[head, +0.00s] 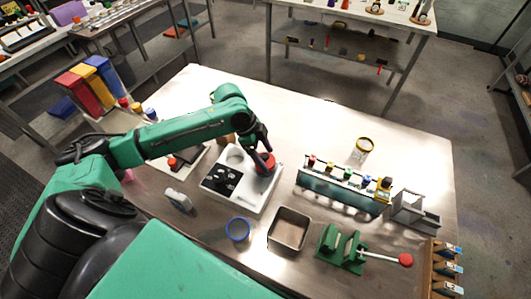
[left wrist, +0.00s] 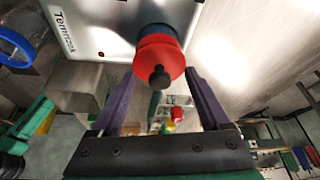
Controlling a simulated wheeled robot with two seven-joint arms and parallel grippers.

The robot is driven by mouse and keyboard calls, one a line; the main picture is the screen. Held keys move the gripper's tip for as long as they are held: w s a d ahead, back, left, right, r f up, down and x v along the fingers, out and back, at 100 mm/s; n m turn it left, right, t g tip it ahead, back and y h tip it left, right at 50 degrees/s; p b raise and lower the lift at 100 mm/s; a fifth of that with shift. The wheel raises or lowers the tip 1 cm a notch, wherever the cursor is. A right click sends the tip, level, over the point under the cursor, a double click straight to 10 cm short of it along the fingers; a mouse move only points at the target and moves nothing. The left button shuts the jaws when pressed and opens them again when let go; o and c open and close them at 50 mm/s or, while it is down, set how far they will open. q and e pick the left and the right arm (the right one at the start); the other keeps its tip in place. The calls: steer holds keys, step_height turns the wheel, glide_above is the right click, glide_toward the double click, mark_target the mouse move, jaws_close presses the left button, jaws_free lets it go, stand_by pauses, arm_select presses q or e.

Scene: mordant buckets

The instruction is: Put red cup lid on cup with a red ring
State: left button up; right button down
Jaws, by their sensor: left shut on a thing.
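The red lid (head: 265,164) is at the right end of a white device (head: 245,200). In the left wrist view the red lid (left wrist: 160,54) has a black knob facing the camera. My left gripper (head: 262,147) is shut on the lid, its two dark fingers on either side of it in the wrist view. A greyish round body (left wrist: 168,10) shows just behind the lid, over the white device; the lid hides most of it. I cannot tell whether it is the cup with a red ring, or whether the lid touches it. My right gripper is out of view.
A blue-ringed cup (head: 238,229) and a metal tray (head: 289,229) stand in front. A yellow-ringed cup (head: 364,146) is at the back right. A rack of small colored items (head: 343,189) and a green press (head: 342,248) stand at right. The table's back middle is clear.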

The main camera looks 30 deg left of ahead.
arm_select(q)
steer(key=shift+f, duration=0.4)
stand_by(0.7)
steer(key=o, duration=1.2)
steer(key=b+v, duration=0.3)
steer(key=v, duration=1.1)
steer(key=shift+s+a+r, duration=0.1)
steer(key=shift+r, duration=0.1)
